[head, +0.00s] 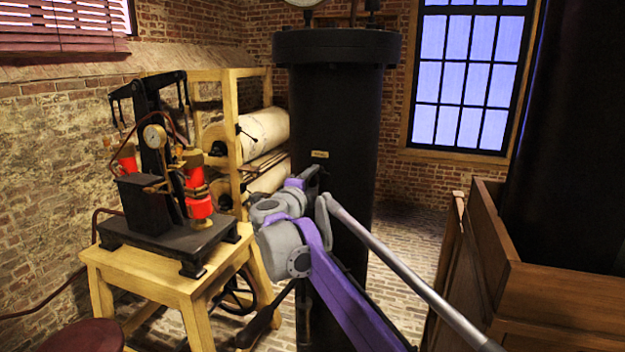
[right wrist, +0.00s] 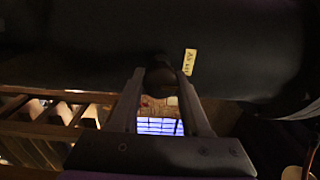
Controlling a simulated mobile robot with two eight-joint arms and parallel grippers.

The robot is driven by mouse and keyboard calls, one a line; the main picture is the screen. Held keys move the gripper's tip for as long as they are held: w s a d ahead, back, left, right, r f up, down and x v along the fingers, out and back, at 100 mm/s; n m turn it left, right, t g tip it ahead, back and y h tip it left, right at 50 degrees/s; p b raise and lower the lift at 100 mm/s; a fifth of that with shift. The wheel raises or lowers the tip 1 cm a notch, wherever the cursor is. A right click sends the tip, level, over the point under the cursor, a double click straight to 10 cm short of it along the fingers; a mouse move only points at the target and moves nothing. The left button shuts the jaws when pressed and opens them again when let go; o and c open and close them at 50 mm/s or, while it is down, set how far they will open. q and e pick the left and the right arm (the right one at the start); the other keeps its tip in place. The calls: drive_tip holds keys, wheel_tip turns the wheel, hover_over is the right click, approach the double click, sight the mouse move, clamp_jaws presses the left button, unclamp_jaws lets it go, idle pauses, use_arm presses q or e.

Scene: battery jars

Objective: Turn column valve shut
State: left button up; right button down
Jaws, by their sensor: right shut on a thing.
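The column (head: 333,110) is a tall black cylinder with a wide flanged top, standing in the middle of the head view. A small yellow tag (head: 320,154) is on its front, and the same tag (right wrist: 190,62) shows in the right wrist view. There my right gripper (right wrist: 161,73) has its two fingers on either side of a dark round valve knob (right wrist: 159,80) beside the tag, and it is shut on it. In the head view my right wrist hides the knob and fingertips. My left gripper is not in view.
A hand pump (head: 160,190) with a gauge and red cylinders stands on a wooden stand (head: 145,275) at left. A wooden rack (head: 235,135) with large pale rolls (head: 255,130) is behind it. A wooden crate (head: 565,295) is at right. Brick floor shows between column and crate.

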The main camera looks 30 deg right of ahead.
idle(0.3)
drive_tip(key=shift+c, duration=2)
unclamp_jaws()
drive_tip(key=shift+a, duration=0.1)
drive_tip(key=shift+s+a, duration=0.2)
drive_tip(key=shift+a, duration=0.05)
use_arm(q)
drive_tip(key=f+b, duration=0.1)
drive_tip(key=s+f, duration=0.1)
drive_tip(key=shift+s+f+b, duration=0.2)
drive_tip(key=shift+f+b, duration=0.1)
drive_tip(key=shift+b, duration=0.05)
use_arm(e)
drive_tip(key=v, duration=1)
drive_tip(key=shift+s+d, duration=0.1)
